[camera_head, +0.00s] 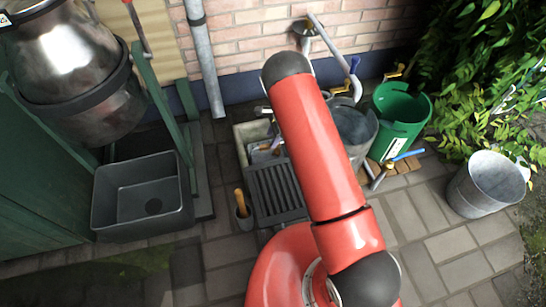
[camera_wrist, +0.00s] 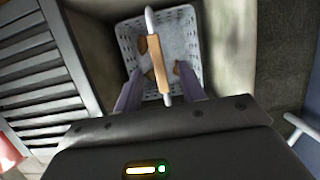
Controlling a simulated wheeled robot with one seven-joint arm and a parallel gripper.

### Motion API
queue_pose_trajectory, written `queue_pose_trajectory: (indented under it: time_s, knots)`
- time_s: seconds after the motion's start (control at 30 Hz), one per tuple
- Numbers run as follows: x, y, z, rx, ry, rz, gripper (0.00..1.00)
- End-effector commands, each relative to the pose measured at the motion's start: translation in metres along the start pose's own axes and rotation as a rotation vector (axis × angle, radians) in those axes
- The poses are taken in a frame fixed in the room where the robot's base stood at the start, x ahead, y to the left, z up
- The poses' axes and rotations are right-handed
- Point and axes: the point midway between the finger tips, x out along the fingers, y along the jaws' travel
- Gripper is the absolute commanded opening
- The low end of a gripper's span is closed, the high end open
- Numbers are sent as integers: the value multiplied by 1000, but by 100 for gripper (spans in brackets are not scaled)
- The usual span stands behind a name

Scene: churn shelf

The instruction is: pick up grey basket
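The grey basket (camera_wrist: 190,22) is light grey with perforated walls and shows at the top middle of the wrist view. A pale bar with a wooden grip (camera_wrist: 157,62) crosses over it, apparently its handle. Brown pieces show inside. My gripper (camera_wrist: 160,82) is open over the near part of the basket. Its two fingers stand apart, one on each side of the wooden grip, with a visible gap to it on both sides. I cannot tell how deep the fingertips reach. In the head view my red arm hides most of this area.
A slatted dark grate (camera_wrist: 40,80) lies left of the basket; it also shows in the head view (camera_head: 275,190). A pale stone trough (camera_head: 243,133) surrounds the spot. A green bucket (camera_head: 398,112), metal bucket (camera_head: 487,184) and dark grey tub (camera_head: 142,195) stand around. Paving at front right is clear.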

Motion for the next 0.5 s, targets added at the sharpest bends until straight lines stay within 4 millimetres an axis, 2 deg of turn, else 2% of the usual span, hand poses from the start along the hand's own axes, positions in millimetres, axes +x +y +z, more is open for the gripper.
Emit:
queue_pose_trajectory:
  time_s: [0.37, 0.5]
  knots:
    - [45, 2, -4, 3, 1, 5, 40]
    - [67, 3, -6, 2, 1, 6, 40]
